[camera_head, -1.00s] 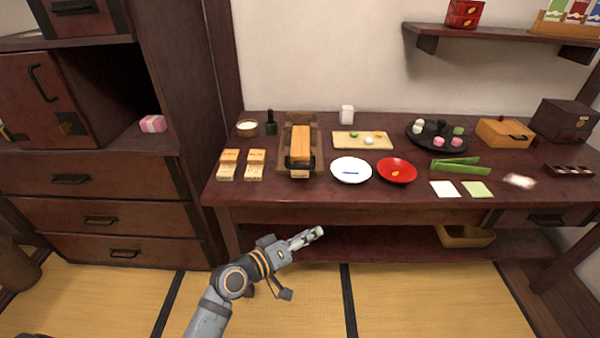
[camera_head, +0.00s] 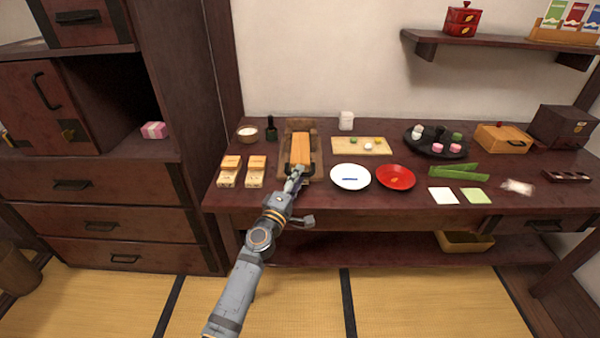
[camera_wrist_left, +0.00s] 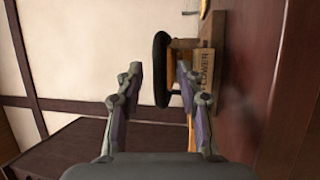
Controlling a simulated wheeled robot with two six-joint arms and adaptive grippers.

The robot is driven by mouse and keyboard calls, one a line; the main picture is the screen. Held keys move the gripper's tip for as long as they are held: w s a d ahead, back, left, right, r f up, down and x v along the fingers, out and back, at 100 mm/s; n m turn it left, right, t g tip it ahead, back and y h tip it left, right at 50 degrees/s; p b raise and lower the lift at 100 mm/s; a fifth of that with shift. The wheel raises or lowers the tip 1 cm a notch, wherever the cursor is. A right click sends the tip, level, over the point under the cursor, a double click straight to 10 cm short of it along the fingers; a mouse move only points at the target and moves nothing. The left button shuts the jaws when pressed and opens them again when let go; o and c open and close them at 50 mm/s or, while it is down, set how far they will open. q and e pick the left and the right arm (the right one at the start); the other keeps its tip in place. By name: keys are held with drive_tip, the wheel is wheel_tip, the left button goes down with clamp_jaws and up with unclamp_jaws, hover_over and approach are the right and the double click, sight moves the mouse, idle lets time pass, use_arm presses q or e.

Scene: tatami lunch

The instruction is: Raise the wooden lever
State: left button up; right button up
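The wooden lever (camera_head: 301,147) is a long light-brown bar lying flat over a brown wooden tray-like base (camera_head: 287,128) on the table. Its dark handle (camera_head: 312,170) is at the near end, partly hidden by my left gripper (camera_head: 297,176). In the left wrist view, the black handle (camera_wrist_left: 161,45) shows between the two fingers of my open left gripper (camera_wrist_left: 160,75), with gaps visible on both sides. A bit of the lever's wood (camera_wrist_left: 184,43) shows beyond the right finger. My right gripper is out of view.
Pale wooden blocks (camera_head: 256,170) lie left of the base. A white plate (camera_head: 351,177) and a red plate (camera_head: 396,177) are close on the right. A small dark bottle (camera_head: 271,130) and a bowl (camera_head: 247,133) stand behind left.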

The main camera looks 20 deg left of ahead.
use_arm(q)
drive_tip(key=shift+x, duration=0.95)
clamp_jaws()
